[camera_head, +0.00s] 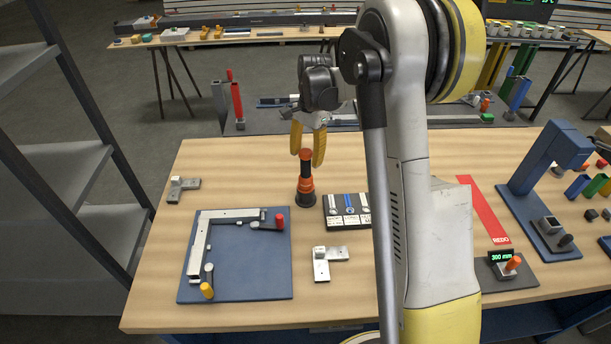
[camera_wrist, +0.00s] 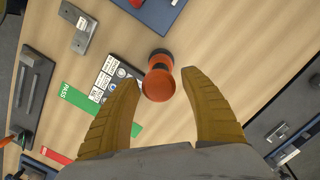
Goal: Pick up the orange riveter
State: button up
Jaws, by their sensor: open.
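The orange riveter (camera_head: 306,178) stands upright on the wooden workbench, with an orange top, a dark and orange body and a black base. My gripper (camera_head: 308,150) is open above it, its yellow fingers pointing down around the level of its top. In the wrist view the riveter (camera_wrist: 159,80) shows its round orange end just beyond and between the two spread fingertips of my gripper (camera_wrist: 160,78). The fingers appear apart from it, and nothing is held.
A blue plate with a metal frame (camera_head: 283,275) lies front left of the riveter. A black tray of small parts (camera_head: 347,222) is close on its right. Metal brackets (camera_head: 183,188) (camera_head: 322,268) lie nearby. A blue press (camera_head: 540,180) stands at right. Bare wood surrounds the riveter's left side.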

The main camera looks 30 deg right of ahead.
aim_at(304, 176)
jog(key=f, duration=0.3)
jog(key=f+b, duration=0.1)
jog(key=f, duration=0.1)
jog(key=shift+s+a+f, duration=0.1)
jog(key=shift+s+a, duration=0.1)
jog(key=shift+a, duration=0.15)
grip_shut()
